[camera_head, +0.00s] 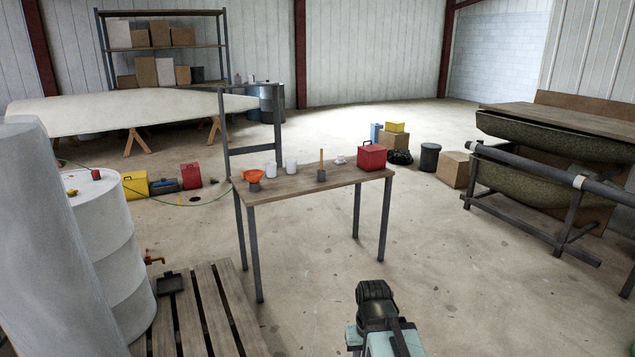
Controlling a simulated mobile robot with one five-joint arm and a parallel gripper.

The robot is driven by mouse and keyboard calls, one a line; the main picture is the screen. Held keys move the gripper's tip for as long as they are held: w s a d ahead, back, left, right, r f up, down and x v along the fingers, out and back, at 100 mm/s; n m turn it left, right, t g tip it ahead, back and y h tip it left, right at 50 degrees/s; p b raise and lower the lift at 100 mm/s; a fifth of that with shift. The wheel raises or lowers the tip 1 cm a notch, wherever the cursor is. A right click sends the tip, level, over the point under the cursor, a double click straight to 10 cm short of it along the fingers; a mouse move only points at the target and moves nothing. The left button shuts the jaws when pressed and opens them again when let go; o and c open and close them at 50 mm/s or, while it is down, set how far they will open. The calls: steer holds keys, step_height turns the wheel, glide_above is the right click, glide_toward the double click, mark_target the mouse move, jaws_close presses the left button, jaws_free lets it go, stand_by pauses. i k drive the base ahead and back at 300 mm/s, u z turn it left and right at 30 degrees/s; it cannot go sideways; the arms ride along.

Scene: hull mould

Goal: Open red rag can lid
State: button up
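A red box-shaped can (372,158) stands upright at the right end of the wooden table (330,181). Its top looks closed, with a small handle-like shape above it, but it is too small to be sure. My gripper (376,291) is at the bottom of the view, in front of the table and well apart from the can. Its fingers are dark and seen from behind, so I cannot tell whether they are open. Nothing is visibly held.
On the table are an orange funnel (253,177), white bottles (291,167) and a dark pot (321,175) with a stick. A pallet (205,315) and white drum (108,240) stand left. A rack (560,210) is right.

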mark_target(372, 148)
steer(key=z, duration=0.15)
steer(key=i, duration=5.4)
steer(key=u, duration=0.3)
